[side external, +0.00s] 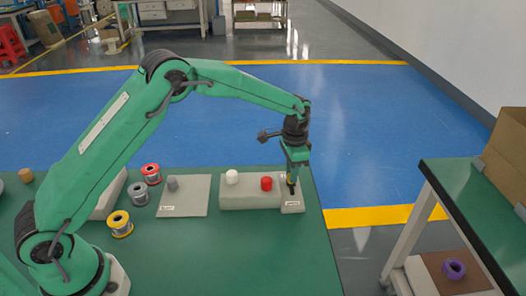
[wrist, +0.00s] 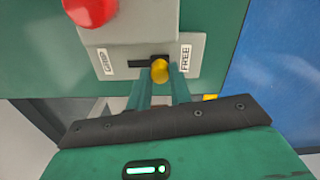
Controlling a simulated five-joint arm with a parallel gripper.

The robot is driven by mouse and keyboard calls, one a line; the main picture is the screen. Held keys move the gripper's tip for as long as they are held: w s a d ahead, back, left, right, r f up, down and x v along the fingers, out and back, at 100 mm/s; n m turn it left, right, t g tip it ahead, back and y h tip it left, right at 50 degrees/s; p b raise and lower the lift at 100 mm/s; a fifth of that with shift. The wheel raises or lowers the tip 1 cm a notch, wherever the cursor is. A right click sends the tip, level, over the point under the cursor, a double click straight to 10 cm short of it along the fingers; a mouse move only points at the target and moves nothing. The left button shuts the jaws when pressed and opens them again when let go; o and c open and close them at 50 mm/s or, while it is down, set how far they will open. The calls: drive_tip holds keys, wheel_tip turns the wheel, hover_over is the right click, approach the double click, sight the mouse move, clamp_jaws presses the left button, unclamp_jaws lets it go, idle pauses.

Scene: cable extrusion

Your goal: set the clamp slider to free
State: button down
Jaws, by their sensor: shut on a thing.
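The clamp slider is a yellow knob (wrist: 160,70) in a short dark slot (wrist: 140,64) on a grey panel (wrist: 140,40). A GRIP label (wrist: 106,62) is left of the slot and a FREE label (wrist: 185,57) is right of it in the wrist view. The knob is toward the FREE side, with bare slot showing on its GRIP side. My gripper (wrist: 161,78) is shut on the knob, one finger on each side. In the side external view my gripper (side external: 291,186) points down at the small panel (side external: 292,208) at the block's right end; the knob is mostly hidden there.
A red button (side external: 266,184) and a white button (side external: 232,177) are on the grey block (side external: 248,200) beside the panel. A grey plate (side external: 184,200) and several wire spools (side external: 120,224) are farther left. The green table (side external: 230,260) is clear in front.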

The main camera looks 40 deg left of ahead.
drive_tip(key=c, duration=1.5)
unclamp_jaws()
drive_tip(key=shift+w+a, duration=0.3)
drive_tip(key=shift+o, duration=1.1)
drive_tip(key=shift+s+d, duration=0.1)
drive_tip(key=shift+r, duration=0.1)
wheel_tip(320, 180, up, 7)
drive_tip(key=shift+r, duration=0.35)
drive_tip(key=shift+r, duration=0.1)
